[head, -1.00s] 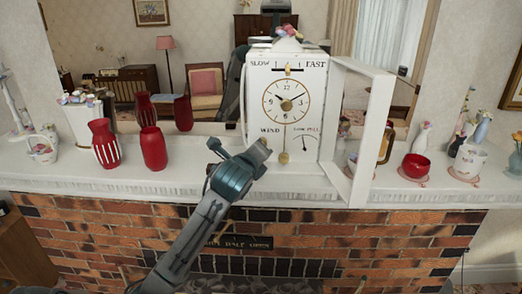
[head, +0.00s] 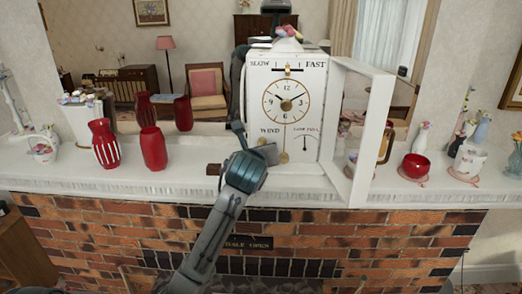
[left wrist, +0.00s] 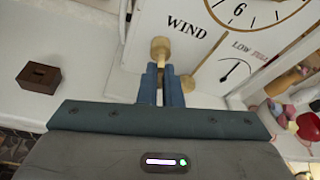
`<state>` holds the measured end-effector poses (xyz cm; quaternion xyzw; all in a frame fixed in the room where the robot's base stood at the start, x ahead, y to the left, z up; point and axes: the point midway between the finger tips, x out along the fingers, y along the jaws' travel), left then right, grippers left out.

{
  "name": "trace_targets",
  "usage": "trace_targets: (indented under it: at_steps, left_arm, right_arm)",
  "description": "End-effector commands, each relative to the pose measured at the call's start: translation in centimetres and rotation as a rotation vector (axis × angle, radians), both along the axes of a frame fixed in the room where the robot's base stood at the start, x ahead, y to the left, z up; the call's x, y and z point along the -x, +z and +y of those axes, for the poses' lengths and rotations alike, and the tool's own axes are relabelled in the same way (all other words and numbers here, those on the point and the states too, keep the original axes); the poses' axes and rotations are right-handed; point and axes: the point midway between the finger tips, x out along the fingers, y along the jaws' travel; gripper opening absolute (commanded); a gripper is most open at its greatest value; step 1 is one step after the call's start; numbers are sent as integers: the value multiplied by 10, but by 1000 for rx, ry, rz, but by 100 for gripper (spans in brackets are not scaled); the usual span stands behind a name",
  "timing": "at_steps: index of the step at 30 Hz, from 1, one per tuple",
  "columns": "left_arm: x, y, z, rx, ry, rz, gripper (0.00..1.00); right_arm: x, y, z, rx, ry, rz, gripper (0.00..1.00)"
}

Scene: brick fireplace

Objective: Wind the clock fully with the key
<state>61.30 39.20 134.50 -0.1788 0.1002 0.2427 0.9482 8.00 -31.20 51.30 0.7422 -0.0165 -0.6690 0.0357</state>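The white clock (head: 258,90) stands on the mantel with its glass-framed door (head: 368,130) swung open to the right. Its face (head: 286,101), the WIND label and the LOW-FULL gauge (head: 304,146) show; the gauge also shows in the left wrist view (left wrist: 234,72). My left gripper (left wrist: 163,72) is in front of the clock's lower left, below the WIND label. Its blue fingers are shut on a brass-coloured key (left wrist: 160,48), whose rounded end points at the clock front. I cannot tell whether the key sits in the winding hole. My right gripper is not in view.
A brown slotted block (left wrist: 40,77) lies on the mantel left of the gripper. A brass pendulum bob (left wrist: 187,83) hangs just right of the fingers. Red vases (head: 153,148) stand to the left; a red bowl (head: 415,167) and figurines stand right of the open door.

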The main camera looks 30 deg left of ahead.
Motion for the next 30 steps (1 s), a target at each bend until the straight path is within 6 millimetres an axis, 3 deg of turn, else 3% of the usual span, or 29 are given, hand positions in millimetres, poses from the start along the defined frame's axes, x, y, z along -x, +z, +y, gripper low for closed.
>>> trace_targets:
  at_steps: [6, 15, 20, 26, 29, 30]
  left_arm:
    - [-2, 1, -2, -179, 2, 108, 0]
    - [-2, 2, -1, -213, 1, 128, 0]
    - [-2, 1, -1, -212, 2, 128, 30]
    - [-2, 1, -2, -211, 2, 128, 30]
    - [-2, 1, -2, -210, 1, 129, 50]
    - [-2, 1, -2, -210, 1, 129, 52]
  right_arm:
    - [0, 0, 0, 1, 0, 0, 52]
    - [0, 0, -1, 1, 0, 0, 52]
    - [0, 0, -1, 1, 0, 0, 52]
    - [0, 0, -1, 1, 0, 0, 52]
    - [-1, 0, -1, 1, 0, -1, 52]
    - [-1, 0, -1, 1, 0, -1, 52]
